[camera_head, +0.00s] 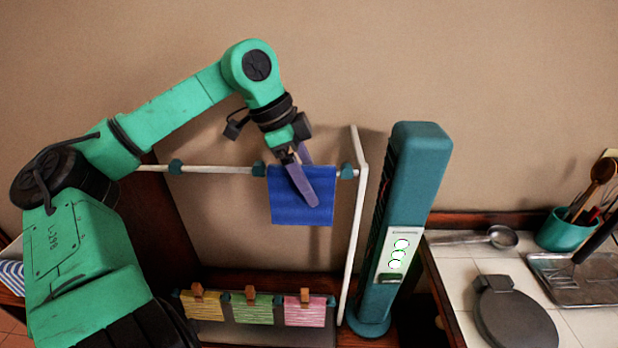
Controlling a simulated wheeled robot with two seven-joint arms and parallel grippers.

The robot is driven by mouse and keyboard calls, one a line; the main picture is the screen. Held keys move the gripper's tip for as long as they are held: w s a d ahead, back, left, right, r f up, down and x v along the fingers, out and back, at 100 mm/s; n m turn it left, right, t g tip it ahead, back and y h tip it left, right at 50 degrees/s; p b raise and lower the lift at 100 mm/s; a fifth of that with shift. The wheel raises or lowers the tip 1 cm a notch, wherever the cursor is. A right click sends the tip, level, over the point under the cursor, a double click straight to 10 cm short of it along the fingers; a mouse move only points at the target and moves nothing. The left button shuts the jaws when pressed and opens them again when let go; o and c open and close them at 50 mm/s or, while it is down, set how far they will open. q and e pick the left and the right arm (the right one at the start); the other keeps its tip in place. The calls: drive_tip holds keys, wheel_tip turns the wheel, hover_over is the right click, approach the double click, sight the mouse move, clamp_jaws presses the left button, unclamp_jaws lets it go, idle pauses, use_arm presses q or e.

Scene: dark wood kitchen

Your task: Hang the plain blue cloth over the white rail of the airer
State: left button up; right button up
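The plain blue cloth (287,205) hangs over the white rail (217,170) of the airer, near the rail's right end, with its front flap hanging down. My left gripper (309,180) reaches down to it from above. One finger lies in front of the cloth; the other goes behind its top edge, where its tip is hidden. A gap shows between the fingers above the cloth, so the gripper looks open around cloth and rail. The cloth's back side is hidden. My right gripper is not in view.
Yellow, green (252,309) and pink striped cloths hang clipped on a lower bar. A tall teal heater-like column (413,180) stands close to the airer's right upright (356,235). A tiled counter (453,265) holds a ladle, black round pan, metal tray and teal utensil pot.

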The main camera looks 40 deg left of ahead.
use_arm(q)
drive_tip(key=shift+a+r, duration=0.1)
drive_tip(key=shift+r, duration=0.15)
drive_tip(key=b+v, duration=0.1)
drive_tip(key=v, duration=1.3)
